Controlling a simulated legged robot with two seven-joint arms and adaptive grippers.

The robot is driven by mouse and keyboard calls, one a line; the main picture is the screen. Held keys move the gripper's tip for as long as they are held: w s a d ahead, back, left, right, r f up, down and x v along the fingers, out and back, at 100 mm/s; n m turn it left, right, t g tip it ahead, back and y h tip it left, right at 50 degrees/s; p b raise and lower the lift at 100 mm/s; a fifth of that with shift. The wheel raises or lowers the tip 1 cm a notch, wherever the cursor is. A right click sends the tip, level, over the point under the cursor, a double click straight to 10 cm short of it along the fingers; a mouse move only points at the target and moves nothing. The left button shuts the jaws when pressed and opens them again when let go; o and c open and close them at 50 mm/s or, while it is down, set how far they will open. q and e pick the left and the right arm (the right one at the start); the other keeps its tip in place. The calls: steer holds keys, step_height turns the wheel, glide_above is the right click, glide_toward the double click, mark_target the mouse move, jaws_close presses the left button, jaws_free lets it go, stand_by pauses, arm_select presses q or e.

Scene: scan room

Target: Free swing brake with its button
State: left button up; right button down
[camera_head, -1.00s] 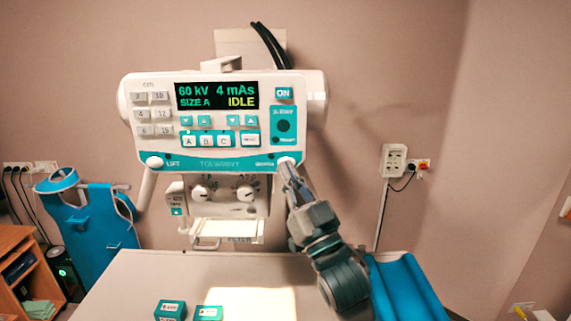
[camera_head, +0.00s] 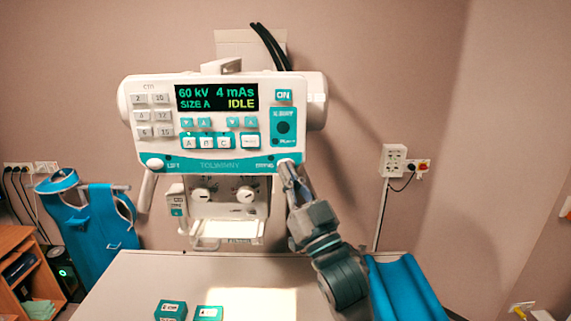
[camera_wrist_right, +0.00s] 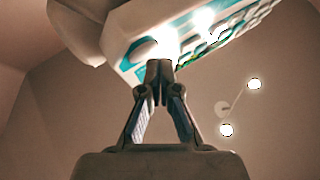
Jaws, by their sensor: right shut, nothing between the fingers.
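The white x-ray unit (camera_head: 215,125) hangs at the centre, its display reading 60 kV, 4 mAs, SIZE A and IDLE. A round white button (camera_head: 288,157) sits at the right end of its lower teal strip, beside a small label too blurred to read surely. My right gripper (camera_head: 286,169) is shut and empty, its fingertips at that button and partly covering it. My left gripper is out of view.
A matching white button (camera_head: 154,162) labelled LIFT is at the strip's left end. The collimator (camera_head: 225,205) hangs below. The table (camera_head: 130,275) holds two small teal boxes (camera_head: 208,313). A blue apron (camera_head: 100,220) hangs at left.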

steer(key=shift+w, duration=0.5)
stand_by(0.8)
steer(key=shift+s, duration=0.85)
steer(key=s, duration=0.5)
stand_by(0.7)
